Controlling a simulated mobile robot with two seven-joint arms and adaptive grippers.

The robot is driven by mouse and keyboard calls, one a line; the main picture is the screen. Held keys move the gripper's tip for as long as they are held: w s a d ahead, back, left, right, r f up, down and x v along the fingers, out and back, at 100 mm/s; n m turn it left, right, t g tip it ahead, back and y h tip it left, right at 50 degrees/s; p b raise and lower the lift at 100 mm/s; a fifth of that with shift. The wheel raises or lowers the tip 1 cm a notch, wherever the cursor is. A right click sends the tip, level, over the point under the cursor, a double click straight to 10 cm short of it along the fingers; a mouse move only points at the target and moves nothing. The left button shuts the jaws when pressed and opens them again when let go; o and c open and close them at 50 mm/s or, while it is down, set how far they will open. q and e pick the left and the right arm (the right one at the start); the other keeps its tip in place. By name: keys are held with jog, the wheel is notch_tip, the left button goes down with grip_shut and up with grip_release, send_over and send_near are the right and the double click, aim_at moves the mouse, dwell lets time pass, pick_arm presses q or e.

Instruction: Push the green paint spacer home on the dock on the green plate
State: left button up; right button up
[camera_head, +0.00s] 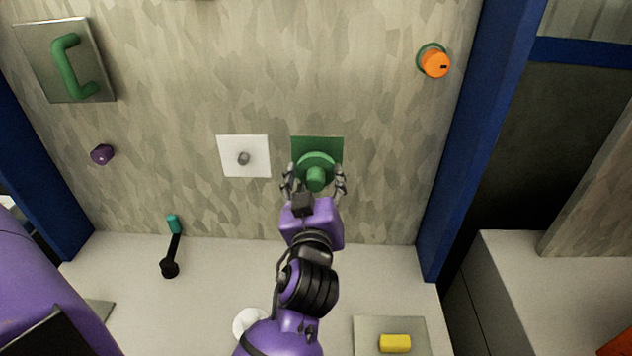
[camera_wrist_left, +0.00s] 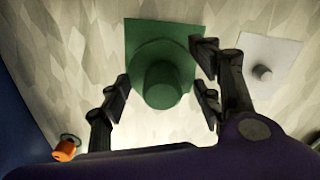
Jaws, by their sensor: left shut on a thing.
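The green paint spacer (camera_head: 316,176) is a round flange with a thick knob facing me. It is in front of the green square plate (camera_head: 333,146) on the wall, and covers the middle of it. My left gripper (camera_head: 315,184) has its fingers on both sides of the spacer and is shut on it. In the left wrist view the spacer (camera_wrist_left: 163,85) sits between the fingers, over the green plate (camera_wrist_left: 140,35). The dock is hidden behind the spacer, so I cannot tell whether any gap is left. My right gripper is not in view.
A white plate (camera_head: 229,145) with a grey peg is left of the green plate. An orange knob (camera_head: 436,64) is up right, a green handle (camera_head: 66,66) up left, a purple knob (camera_head: 102,154) below it. A black-and-teal tool (camera_head: 173,245) and a yellow block (camera_head: 395,343) are lower.

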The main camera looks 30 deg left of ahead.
pick_arm(q)
jog(key=shift+x, duration=1.6)
dwell(0.3)
jog(key=o, duration=1.7)
jog(key=shift+o, duration=0.2)
